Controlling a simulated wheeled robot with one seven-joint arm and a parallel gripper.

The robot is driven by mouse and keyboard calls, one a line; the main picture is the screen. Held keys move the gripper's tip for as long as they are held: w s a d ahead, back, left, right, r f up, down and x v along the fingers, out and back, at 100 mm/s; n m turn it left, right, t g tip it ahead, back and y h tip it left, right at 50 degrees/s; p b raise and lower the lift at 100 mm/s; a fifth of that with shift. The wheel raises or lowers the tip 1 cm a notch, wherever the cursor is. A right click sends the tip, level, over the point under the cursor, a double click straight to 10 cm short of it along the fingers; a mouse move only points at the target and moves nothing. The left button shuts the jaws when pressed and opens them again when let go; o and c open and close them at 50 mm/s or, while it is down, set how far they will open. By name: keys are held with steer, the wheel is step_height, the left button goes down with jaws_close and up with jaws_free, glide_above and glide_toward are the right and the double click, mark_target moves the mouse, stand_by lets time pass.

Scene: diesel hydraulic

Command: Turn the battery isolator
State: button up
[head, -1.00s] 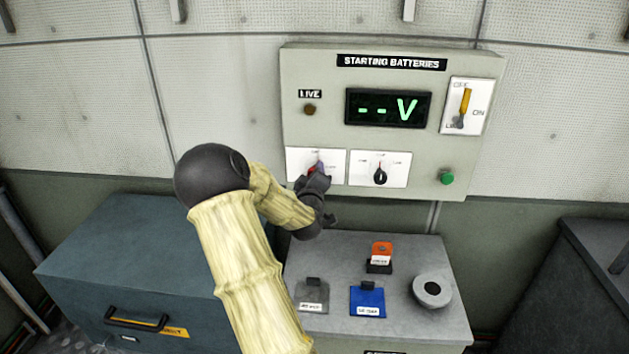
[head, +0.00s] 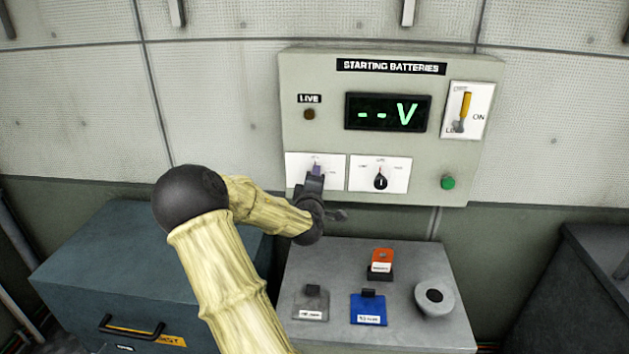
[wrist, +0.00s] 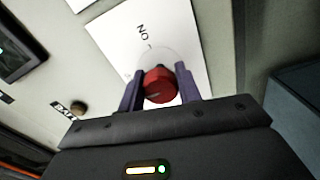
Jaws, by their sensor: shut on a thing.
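The battery isolator is a red round knob (wrist: 159,86) on a white plate (wrist: 185,30) that reads "ON" in the wrist view. In the head view its white plate (head: 298,170) is at the panel's lower left, and my gripper hides the knob. My gripper (wrist: 160,88) has its two purple fingers on either side of the red knob, shut on it. In the head view my gripper (head: 316,172) reaches up to the plate from below.
The grey "STARTING BATTERIES" panel (head: 400,150) has a display (head: 388,111) showing "--V", a black selector knob (head: 380,181), a yellow-handled switch (head: 465,105), and a green button (head: 448,182). Below, a grey cabinet (head: 400,300) holds several tags and a round grey object (head: 434,298).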

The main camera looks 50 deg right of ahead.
steer(key=shift+f, duration=0.2)
steer(key=o, duration=1)
steer(key=shift+r, duration=0.1)
steer(key=shift+a, duration=0.15)
steer(key=b+v, duration=0.8)
steer(key=v, duration=0.9)
steer(key=shift+b, duration=0.35)
steer(key=shift+s+a+r, duration=0.1)
